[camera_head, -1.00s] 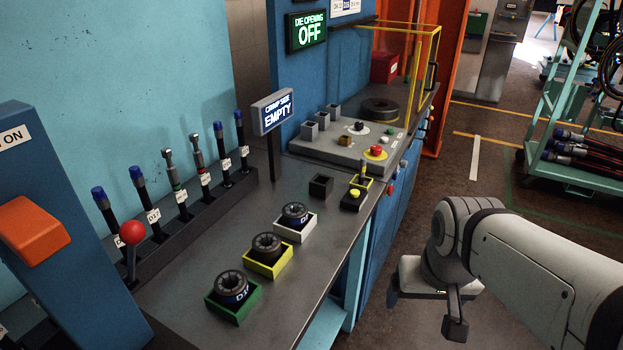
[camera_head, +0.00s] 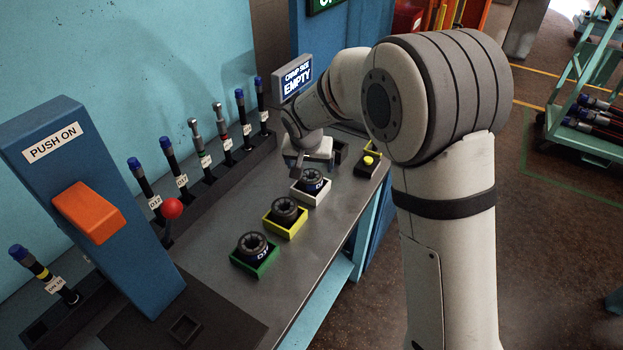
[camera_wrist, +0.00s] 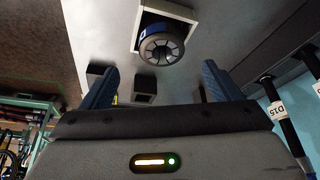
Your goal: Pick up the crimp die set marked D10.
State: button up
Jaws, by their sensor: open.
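Three dark ring-shaped die sets stand in trays on the grey bench: one in a green tray (camera_head: 254,268), one in a yellow tray (camera_head: 286,232), one in a white tray (camera_head: 311,198). The near die (camera_head: 253,244), the middle die (camera_head: 284,210) and the far die (camera_head: 313,180) bear markings I cannot read fully, so I cannot tell which is D10. My gripper (camera_head: 297,165) hangs above the bench just beyond the white tray. In the wrist view my gripper (camera_wrist: 160,82) is open and empty, with a blue-banded die (camera_wrist: 161,46) in a white tray ahead of the fingers.
A sign reading "CRIMP SIZE EMPTY" (camera_head: 297,78) stands close to my wrist. A rack of upright hose ends (camera_head: 205,160) runs along the wall. A red-knobbed lever (camera_head: 172,209) and a blue "PUSH ON" post (camera_head: 90,190) are nearer. A yellow-button box (camera_head: 368,162) lies right of my gripper.

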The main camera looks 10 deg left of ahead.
aim_at(310, 175)
jog(key=shift+p+x, duration=1.15)
jog(key=shift+x, duration=2.7)
jog(key=shift+a, duration=0.15)
jog(key=shift+c, duration=0.3)
jog(key=shift+w+r, duration=0.1)
jog(key=c, duration=1.5)
